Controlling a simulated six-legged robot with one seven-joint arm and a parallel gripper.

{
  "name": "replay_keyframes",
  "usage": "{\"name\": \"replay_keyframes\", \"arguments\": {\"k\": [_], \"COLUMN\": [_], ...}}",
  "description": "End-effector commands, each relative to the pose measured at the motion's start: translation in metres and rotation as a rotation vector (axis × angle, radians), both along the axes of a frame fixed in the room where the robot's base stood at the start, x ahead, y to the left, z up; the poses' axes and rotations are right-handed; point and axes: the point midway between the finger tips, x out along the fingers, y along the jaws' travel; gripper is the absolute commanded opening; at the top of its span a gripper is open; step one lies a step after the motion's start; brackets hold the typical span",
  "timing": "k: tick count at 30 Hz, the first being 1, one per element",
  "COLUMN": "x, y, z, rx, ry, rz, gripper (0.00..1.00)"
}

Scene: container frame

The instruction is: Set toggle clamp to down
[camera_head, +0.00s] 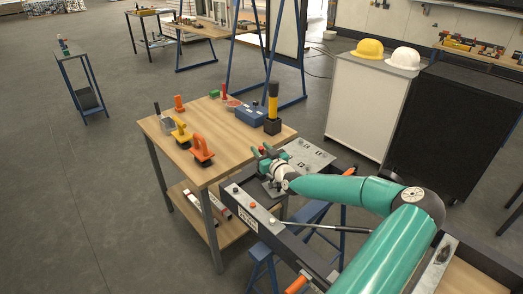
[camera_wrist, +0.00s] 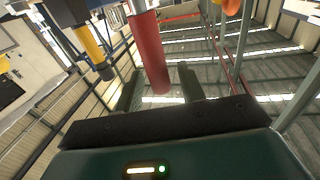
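A red cylindrical bar (camera_wrist: 150,52), which looks like the toggle clamp's handle, stands nearly upright in the wrist view. Its lower end shows between the two dark fingers of my gripper (camera_wrist: 160,88). The fingers are apart, with gaps beside the bar, so it does not look gripped; I cannot tell how deep it sits between them. In the head view my gripper (camera_head: 263,158) is low at the wooden table's right edge, beside a grey labelled plate (camera_head: 309,154). The clamp's body is hidden or too small to make out there.
On the wooden table (camera_head: 225,135) stand an orange-handled piece (camera_head: 202,149), a yellow one (camera_head: 180,131), a blue box (camera_head: 250,117) and a black-yellow post (camera_head: 273,103), also in the wrist view (camera_wrist: 90,42). A dark beam (camera_head: 270,225) runs along the front.

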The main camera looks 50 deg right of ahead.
Motion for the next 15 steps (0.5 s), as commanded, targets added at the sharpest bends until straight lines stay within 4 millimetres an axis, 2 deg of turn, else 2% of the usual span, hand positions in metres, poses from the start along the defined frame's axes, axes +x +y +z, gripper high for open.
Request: {"name": "replay_keyframes", "arguments": {"k": [5,8,15], "x": [-0.002,-0.011,-0.056], "y": [0.001,0.003,0.017], "z": [0.0,0.0,-0.002], "rx": [-0.001,-0.002,-0.001], "ry": [0.0,0.001,0.002], "rz": [0.0,0.0,-0.002], "gripper": [0.39,0.39,0.39]}}
